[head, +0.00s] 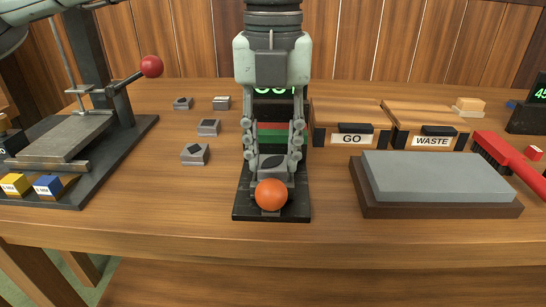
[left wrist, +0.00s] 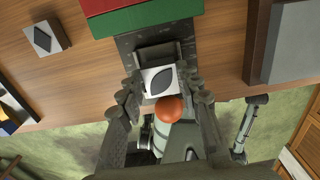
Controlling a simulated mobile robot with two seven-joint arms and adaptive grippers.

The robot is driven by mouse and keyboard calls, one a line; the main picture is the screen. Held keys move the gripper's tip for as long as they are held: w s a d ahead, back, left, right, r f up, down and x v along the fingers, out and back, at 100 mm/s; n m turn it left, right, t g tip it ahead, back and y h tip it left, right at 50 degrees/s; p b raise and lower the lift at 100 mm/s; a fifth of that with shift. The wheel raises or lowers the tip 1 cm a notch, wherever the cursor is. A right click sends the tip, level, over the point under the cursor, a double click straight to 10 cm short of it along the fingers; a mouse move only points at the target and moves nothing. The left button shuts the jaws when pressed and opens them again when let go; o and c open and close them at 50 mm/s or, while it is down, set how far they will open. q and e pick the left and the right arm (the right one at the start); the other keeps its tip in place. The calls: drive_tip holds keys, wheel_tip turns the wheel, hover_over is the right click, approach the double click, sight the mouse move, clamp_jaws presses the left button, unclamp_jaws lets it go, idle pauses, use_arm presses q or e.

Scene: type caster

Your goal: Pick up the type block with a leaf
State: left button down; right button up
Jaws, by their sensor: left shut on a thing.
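A light grey type block with a dark leaf on its top (head: 272,164) is between the fingers of my left gripper (head: 272,168). In the left wrist view, the leaf block (left wrist: 160,81) shows its leaf face, with a fingertip on each side. My left gripper is shut on it, over the small black stand (head: 242,207) with the orange ball knob (head: 271,195). The knob is just in front of the block. I cannot tell whether the block touches the stand. My right gripper is not in view.
Several other type blocks (head: 195,154) lie left of the stand. A press with a red knob (head: 151,67) stands at the left. GO (head: 352,139) and WASTE (head: 432,141) drawers, a grey stone slab (head: 435,175) and a red brush (head: 505,155) are at the right.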

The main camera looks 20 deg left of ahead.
sight(264, 161)
use_arm(q)
drive_tip(key=r, duration=0.2)
drive_tip(key=a+r, duration=0.1)
drive_tip(key=r, duration=0.1)
drive_tip(key=shift+s, duration=0.35)
drive_tip(key=s+a+r, duration=0.5)
drive_tip(key=a+r, duration=0.1)
drive_tip(key=a, duration=0.3)
drive_tip(key=shift+s, duration=0.25)
drive_tip(key=c, duration=1.8)
unclamp_jaws()
drive_tip(key=shift+r, duration=0.1)
drive_tip(key=c, duration=0.4)
clamp_jaws()
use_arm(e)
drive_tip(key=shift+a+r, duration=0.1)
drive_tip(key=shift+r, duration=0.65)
